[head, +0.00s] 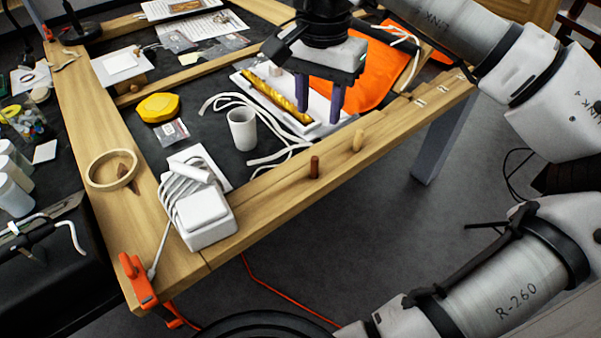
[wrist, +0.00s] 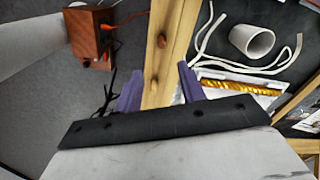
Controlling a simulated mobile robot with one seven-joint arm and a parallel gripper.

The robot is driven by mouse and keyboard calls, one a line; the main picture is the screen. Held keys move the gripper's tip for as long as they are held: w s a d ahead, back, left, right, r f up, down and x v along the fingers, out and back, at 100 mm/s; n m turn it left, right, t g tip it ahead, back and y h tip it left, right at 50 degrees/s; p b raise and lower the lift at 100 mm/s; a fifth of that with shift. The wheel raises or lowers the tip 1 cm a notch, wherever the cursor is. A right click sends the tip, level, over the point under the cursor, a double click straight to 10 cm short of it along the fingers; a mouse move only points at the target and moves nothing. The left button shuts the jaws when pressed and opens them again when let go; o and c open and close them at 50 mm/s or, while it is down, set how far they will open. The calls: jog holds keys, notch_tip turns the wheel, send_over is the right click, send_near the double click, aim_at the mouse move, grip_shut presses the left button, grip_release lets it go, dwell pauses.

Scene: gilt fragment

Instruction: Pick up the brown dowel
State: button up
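The brown dowel (head: 315,167) stands upright on the wooden beam along the table's near edge. It also shows in the wrist view (wrist: 161,41), beyond my fingers toward the top. A lighter tan dowel (head: 358,140) stands on the same beam to its right; in the wrist view this one (wrist: 154,85) appears between my fingers. My gripper (head: 319,112) is open and empty, with its purple fingers pointing down. In the head view it appears above and behind the brown dowel, overlapping the gilt strip. It also shows in the wrist view (wrist: 160,84).
A white cup (head: 242,130) and loose white cords lie behind the beam. A gilt strip (head: 275,95) rests on a white board, with orange cloth (head: 365,80) beside it. A white box with a coiled cable (head: 204,215) sits at the beam's left end.

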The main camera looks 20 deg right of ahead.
aim_at(314, 158)
notch_tip(314, 158, down, 8)
jog(key=shift+f+p, duration=0.1)
jog(key=shift+p, duration=0.35)
jog(key=shift+w+a+f+p, duration=0.1)
jog(key=shift+f+p, duration=0.35)
jog(key=shift+f, duration=0.95)
jog(key=shift+w+f+p, duration=0.1)
jog(key=shift+f+p, duration=0.3)
jog(key=shift+f, duration=1)
grip_shut()
